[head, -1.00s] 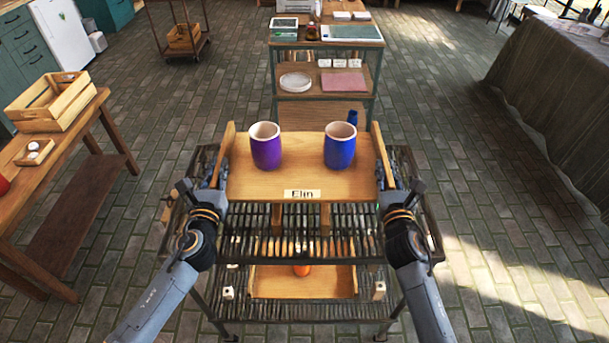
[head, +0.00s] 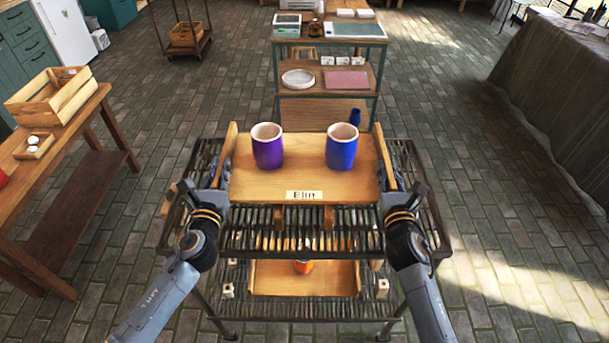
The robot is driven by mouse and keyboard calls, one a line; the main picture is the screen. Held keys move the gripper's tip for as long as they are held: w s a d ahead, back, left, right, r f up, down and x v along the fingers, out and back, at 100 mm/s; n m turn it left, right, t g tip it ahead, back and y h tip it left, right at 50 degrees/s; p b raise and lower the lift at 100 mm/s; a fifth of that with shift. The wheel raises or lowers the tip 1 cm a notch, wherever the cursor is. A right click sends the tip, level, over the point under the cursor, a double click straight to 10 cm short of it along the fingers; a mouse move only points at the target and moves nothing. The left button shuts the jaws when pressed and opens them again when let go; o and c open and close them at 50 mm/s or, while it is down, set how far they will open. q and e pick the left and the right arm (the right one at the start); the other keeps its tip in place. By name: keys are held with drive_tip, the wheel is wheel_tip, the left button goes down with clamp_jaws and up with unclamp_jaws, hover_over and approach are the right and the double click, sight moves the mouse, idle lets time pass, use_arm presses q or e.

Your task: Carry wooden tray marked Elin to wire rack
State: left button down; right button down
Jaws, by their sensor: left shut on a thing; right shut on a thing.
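The wooden tray marked Elin (head: 300,180) is held level in front of me, its name label (head: 304,195) on the near edge. A purple cup (head: 267,148) stands upright on its left part and a blue cup (head: 341,148) on its right part. My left gripper (head: 222,172) is shut on the tray's left end. My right gripper (head: 388,172) is shut on its right end. The wire rack (head: 428,215) stands under and around the tray, its slatted top partly hidden by it. I cannot tell whether the tray touches the rack.
A lower rack shelf bears another wooden tray (head: 265,279) with an orange item (head: 303,267) and small white blocks. A shelf unit (head: 330,75) stands beyond the rack. A wooden table (head: 60,185) with a crate (head: 52,97) is at left, a cloth-covered table (head: 560,100) at right. Brick floor lies between.

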use_arm(q)
drive_tip(key=shift+f+b, duration=0.7)
use_arm(e)
drive_tip(key=shift+f, duration=0.7)
use_arm(q)
drive_tip(key=c, duration=1.7)
unclamp_jaws()
drive_tip(key=shift+f, duration=0.15)
use_arm(e)
drive_tip(key=c, duration=1.7)
unclamp_jaws()
drive_tip(key=shift+f, duration=0.15)
use_arm(q)
drive_tip(key=o, duration=0.4)
drive_tip(key=shift+s, duration=0.2)
drive_tip(key=shift+c, duration=0.2)
use_arm(e)
drive_tip(key=o, duration=0.4)
drive_tip(key=shift+s, duration=0.2)
drive_tip(key=shift+c, duration=0.2)
drive_tip(key=shift+s, duration=0.15)
drive_tip(key=s, duration=1.1)
drive_tip(key=shift+s+a, duration=0.1)
drive_tip(key=shift+s, duration=0.25)
use_arm(q)
drive_tip(key=s, duration=1.2)
drive_tip(key=shift+a, duration=0.1)
